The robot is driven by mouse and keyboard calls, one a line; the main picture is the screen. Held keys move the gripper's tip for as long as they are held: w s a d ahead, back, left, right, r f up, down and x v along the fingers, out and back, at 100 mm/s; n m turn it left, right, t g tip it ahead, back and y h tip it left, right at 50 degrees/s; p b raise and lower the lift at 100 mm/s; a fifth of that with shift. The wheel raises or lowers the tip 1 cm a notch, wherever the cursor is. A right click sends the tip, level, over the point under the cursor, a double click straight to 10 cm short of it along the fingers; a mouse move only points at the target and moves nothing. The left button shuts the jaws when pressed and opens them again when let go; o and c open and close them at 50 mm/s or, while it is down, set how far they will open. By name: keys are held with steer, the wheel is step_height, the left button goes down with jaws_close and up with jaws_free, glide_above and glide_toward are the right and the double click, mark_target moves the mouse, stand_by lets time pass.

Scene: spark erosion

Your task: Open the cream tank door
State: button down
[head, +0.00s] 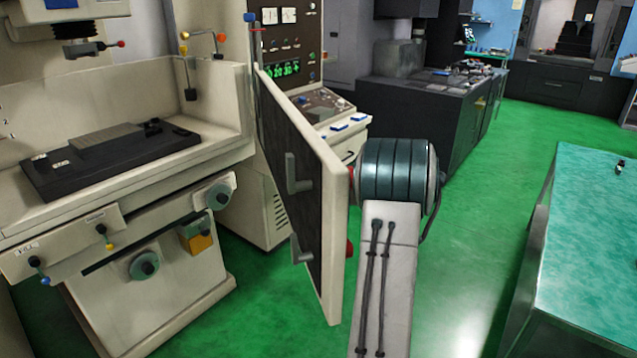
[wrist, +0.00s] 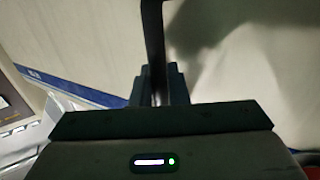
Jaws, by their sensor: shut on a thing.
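The cream tank door (head: 337,240) stands swung well open in the head view, its dark inner face turned toward the machine and its edge toward me. Two grey latch pieces (head: 297,172) stick out from that inner face. In the wrist view the door's cream outer face (wrist: 265,65) fills the background, with a dark bar handle (wrist: 153,35) in front. My gripper (wrist: 161,82) is shut on this handle. In the head view the door hides my gripper and the handle; my arm reaches behind the door from the right.
The open machine tank (head: 215,95) with a dark worktable (head: 110,155) is on the left. A control panel (head: 285,75) stands behind the door. A green-topped table (head: 590,230) is at right. Green floor (head: 480,240) is clear between my arm and that table.

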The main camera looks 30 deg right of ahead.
steer(key=shift+d, duration=0.1)
steer(key=c, duration=1.5)
jaws_free()
steer(key=b+v, duration=0.3)
steer(key=v, duration=1.1)
